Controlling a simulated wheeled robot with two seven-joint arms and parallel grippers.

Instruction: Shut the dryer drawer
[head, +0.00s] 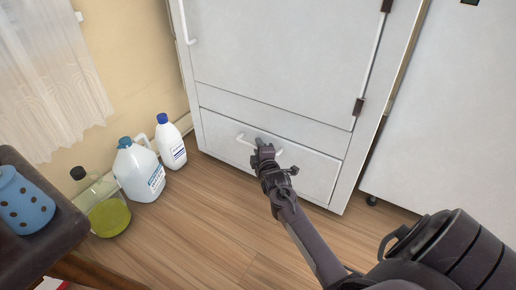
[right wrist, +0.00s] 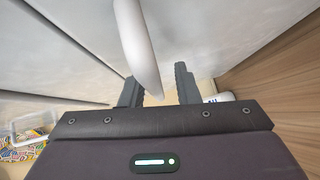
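The dryer (head: 280,50) is a tall white cabinet with its drawer (head: 305,170) at the bottom. The drawer front looks flush or nearly flush with the cabinet; I cannot tell whether a small gap remains. A white bar handle (head: 246,140) runs across the drawer front. My right gripper (head: 262,147) is at this handle and hides its middle. In the right wrist view, my right gripper's two fingers (right wrist: 158,92) are apart, with the white handle (right wrist: 138,45) showing between them and clear space on both sides. My left gripper is not in view.
A white bottle (head: 171,145), a jug (head: 139,172) with a blue cap and a container of yellow-green liquid (head: 108,214) stand on the floor left of the dryer. A dark stand (head: 60,235) with a blue dotted holder (head: 24,203) is at left. Wooden floor (head: 205,220) in front is clear.

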